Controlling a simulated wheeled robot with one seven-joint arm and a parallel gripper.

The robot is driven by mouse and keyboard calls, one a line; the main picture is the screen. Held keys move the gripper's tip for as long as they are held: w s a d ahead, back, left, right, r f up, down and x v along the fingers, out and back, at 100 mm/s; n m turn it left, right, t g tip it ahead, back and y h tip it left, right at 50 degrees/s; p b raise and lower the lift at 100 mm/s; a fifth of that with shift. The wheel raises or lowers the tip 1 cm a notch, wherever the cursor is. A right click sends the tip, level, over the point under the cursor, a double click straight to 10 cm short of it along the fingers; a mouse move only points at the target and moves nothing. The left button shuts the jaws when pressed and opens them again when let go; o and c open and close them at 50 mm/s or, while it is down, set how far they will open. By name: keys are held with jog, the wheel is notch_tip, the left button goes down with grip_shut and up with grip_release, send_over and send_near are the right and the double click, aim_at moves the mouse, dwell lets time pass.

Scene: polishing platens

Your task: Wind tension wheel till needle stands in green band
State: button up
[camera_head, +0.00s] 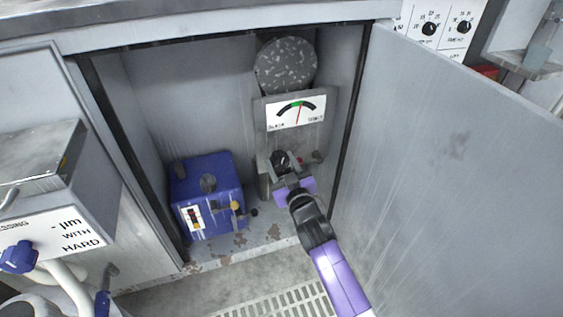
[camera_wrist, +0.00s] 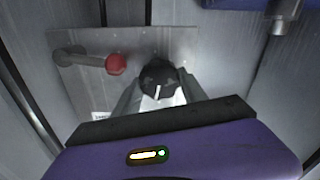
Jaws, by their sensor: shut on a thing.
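The tension wheel is a small black knob (camera_head: 281,158) low on the grey unit inside the open cabinet. It also shows in the wrist view (camera_wrist: 157,76), with a white mark on its near face. My gripper (camera_head: 285,168) is shut on the knob, one finger on each side; the fingers flank it in the wrist view (camera_wrist: 156,98). The gauge (camera_head: 296,112) above has a white face, a black arc and a green band (camera_head: 297,104) near the top. Its red needle points almost straight up, leaning slightly right, with its tip at or near the band's right part; exactly where is too small to tell.
A red-balled lever (camera_wrist: 115,64) sits close beside the knob. A blue box (camera_head: 207,195) stands on the cabinet floor to the left. The open door (camera_head: 450,170) bounds the right side. A speckled grey disc (camera_head: 286,64) sits above the gauge.

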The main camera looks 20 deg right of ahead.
jog(key=shift+f+n, duration=0.1)
jog(key=shift+n, duration=0.5)
jog(key=o, duration=1.1)
jog(key=shift+s, duration=0.15)
jog(key=shift+s+p, duration=1.7)
jog(key=shift+s, duration=2.1)
